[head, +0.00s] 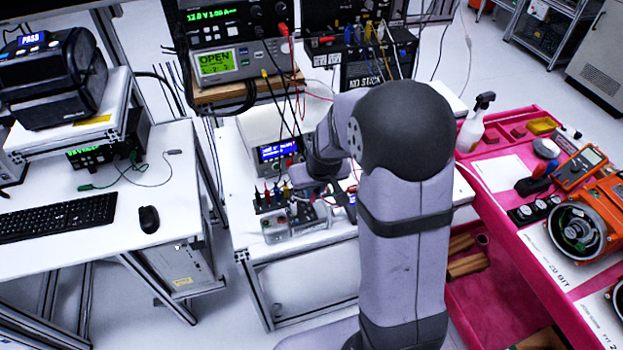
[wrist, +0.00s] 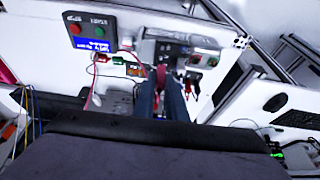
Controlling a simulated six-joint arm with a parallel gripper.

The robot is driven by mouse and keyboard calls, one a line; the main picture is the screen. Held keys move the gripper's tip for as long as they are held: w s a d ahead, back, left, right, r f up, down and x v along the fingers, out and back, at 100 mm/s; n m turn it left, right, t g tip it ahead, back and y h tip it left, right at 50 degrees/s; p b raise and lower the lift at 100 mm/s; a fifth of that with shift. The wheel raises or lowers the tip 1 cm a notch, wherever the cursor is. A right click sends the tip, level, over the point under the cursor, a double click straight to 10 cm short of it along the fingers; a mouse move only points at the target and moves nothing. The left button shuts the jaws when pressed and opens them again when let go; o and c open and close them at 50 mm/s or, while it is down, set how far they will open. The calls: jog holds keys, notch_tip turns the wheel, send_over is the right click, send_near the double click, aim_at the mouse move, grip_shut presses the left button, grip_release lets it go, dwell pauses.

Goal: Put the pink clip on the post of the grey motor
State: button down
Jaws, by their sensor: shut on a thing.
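My gripper (wrist: 170,98) is shut on a small pink-red piece, which I take to be the pink clip (wrist: 161,76), held at the fingertips in the wrist view. In the head view my gripper (head: 345,203) is low over the white bench, partly hidden by my own arm. I cannot make out the clip there. A grey device with coloured fittings (head: 290,225) stands on the bench, left of my gripper; it may be the grey motor. Its post is too small to tell. In the wrist view, a grey unit with red clips (wrist: 203,57) lies just beyond the fingers.
A row of coloured clips (head: 268,197) stands behind the grey device. A box with a blue display (head: 277,151) is at the bench's back, with loose cables above it. A pink cart (head: 500,228) with orange motors is at right. A desk with a keyboard (head: 55,217) is at left.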

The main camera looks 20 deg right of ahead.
jog(key=shift+f, duration=0.25)
jog(key=shift+f+b, duration=3)
jog(key=shift+f, duration=0.35)
jog(key=shift+f, duration=0.2)
jog(key=c, duration=1.7)
grip_release()
jog(key=shift+r, duration=0.15)
jog(key=shift+r+p, duration=2.8)
jog(key=shift+r, duration=0.6)
